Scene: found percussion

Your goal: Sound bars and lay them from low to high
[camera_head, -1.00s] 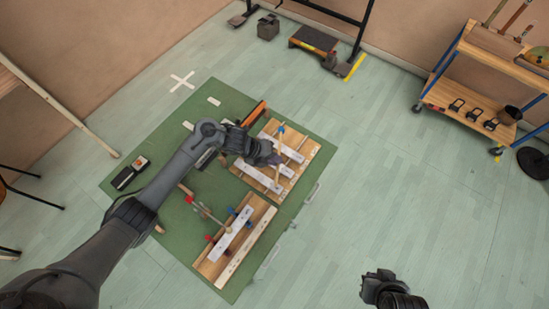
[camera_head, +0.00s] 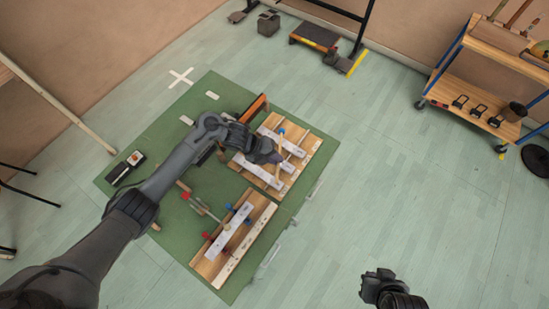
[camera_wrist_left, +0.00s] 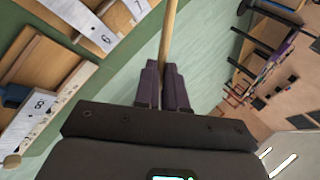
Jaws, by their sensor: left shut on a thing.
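My left gripper (camera_head: 276,158) is shut on the wooden stick of a mallet, above the far bar board (camera_head: 301,165). The stick (camera_wrist_left: 169,32) runs up between the purple fingertips in the left wrist view. The mallet's blue head (camera_head: 281,131) shows beyond the gripper. Pale bars (camera_head: 288,147) lie across the far board, partly under my arm. Bars numbered 6 (camera_wrist_left: 88,28) and 7 (camera_wrist_left: 132,10) show in the wrist view. A bar numbered 8 (camera_wrist_left: 45,100) lies on the near board (camera_head: 268,215), seen also as a pale bar (camera_head: 229,231). My right gripper (camera_head: 378,284) is over bare floor.
The green mat (camera_head: 128,150) carries both boards. A red-headed mallet (camera_head: 186,195) and a small black device (camera_head: 125,168) lie on it. Red and blue knobs stand by the near bar. A wheeled shelf (camera_head: 478,90) stands at right; the floor between is clear.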

